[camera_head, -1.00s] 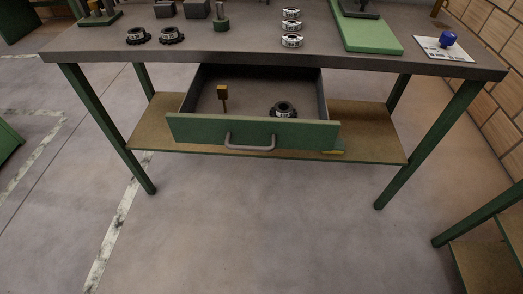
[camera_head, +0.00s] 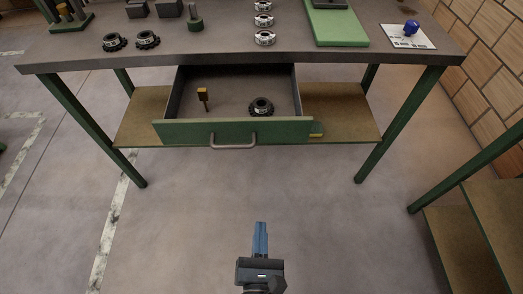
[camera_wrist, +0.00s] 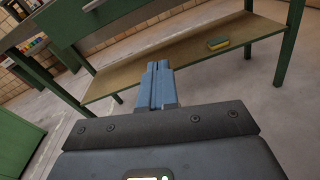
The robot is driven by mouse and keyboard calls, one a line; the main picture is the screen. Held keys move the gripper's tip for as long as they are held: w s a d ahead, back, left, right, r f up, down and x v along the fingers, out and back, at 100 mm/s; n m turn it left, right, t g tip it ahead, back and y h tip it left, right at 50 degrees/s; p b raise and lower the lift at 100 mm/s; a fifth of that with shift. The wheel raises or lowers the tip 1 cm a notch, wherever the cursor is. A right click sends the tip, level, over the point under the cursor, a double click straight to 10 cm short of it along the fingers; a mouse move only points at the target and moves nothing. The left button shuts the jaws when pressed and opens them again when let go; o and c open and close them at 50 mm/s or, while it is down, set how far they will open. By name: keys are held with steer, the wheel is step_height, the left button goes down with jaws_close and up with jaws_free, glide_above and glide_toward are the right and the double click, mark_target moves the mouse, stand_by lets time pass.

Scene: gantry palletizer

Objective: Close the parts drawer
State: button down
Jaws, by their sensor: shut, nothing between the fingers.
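The parts drawer (camera_head: 180,133) hangs open under the workbench, with a green front and a grey bar handle (camera_head: 233,146). In the wrist view my gripper's blue fingers (camera_wrist: 158,72) are together. Part of the green drawer front (camera_wrist: 68,24) and its handle (camera_wrist: 93,5) show at the top left there.
The workbench top (camera_head: 215,45) holds several bearings, gears, blocks and a green mat (camera_head: 335,25). A brown lower shelf (camera_head: 345,128) lies behind the drawer, with a yellow-green sponge-like block (camera_wrist: 218,43) on it. Another shelf unit (camera_head: 455,240) stands at right. The floor before the drawer is clear.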

steer(key=w+a+r+n+t, duration=0.1)
steer(key=a+r+n+t, duration=0.2)
steer(key=a+r, duration=0.25)
steer(key=p+x, duration=0.2)
steer(key=x, duration=1.2)
steer(key=shift+a+f+y+p, duration=0.3)
steer(key=shift+a+y+p, duration=0.1)
steer(key=shift+w, duration=0.1)
steer(key=b, duration=1.3)
glide_toward(238, 101)
steer(key=x, duration=0.3)
steer(key=r+x, duration=0.1)
steer(key=x, duration=0.2)
steer(key=r+x, duration=0.1)
steer(key=x, duration=0.2)
steer(key=shift+a+r, duration=0.1)
steer(key=shift+a, duration=0.1)
steer(key=shift+w, duration=0.25)
steer(key=shift+w+d+r+b, duration=0.1)
steer(key=shift+w+r+b, duration=0.15)
steer(key=shift+r+b, duration=0.05)
steer(key=shift+r, duration=0.1)
